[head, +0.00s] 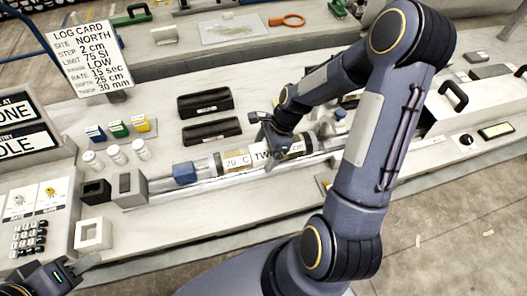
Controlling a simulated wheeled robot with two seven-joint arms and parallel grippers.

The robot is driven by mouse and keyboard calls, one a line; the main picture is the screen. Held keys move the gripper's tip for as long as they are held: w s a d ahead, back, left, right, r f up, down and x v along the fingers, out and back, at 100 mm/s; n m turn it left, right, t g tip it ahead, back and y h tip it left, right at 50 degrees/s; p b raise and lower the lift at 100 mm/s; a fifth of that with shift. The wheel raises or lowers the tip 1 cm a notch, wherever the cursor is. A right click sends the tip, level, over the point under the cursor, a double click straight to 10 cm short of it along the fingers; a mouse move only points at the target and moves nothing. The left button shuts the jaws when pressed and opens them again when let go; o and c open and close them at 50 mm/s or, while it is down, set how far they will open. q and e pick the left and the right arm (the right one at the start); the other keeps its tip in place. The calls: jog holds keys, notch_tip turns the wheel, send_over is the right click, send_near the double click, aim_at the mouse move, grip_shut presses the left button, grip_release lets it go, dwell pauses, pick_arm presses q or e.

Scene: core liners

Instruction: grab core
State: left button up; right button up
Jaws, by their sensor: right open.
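A core liner tube (234,160) lies lengthwise in a rail (210,180) on the bench. It has white labelled sections reading "70 C", "TW" and "cm", with tan and dark bands. My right gripper (277,150) is open over the tube's middle, its fingers down at the tube and hiding part of it. I cannot tell whether they touch it. My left gripper (42,281) is at the bottom left corner, partly cut off and far from the tube; its jaws are unclear.
A blue block (185,173) sits at the tube's left end. Two black holders (204,101) lie behind it. Small white jars (115,153), coloured boxes (118,129) and a log card (88,55) stand to the left.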

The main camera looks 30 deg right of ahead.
grip_shut()
jog(key=shift+w+r, duration=0.1)
dwell(0.6)
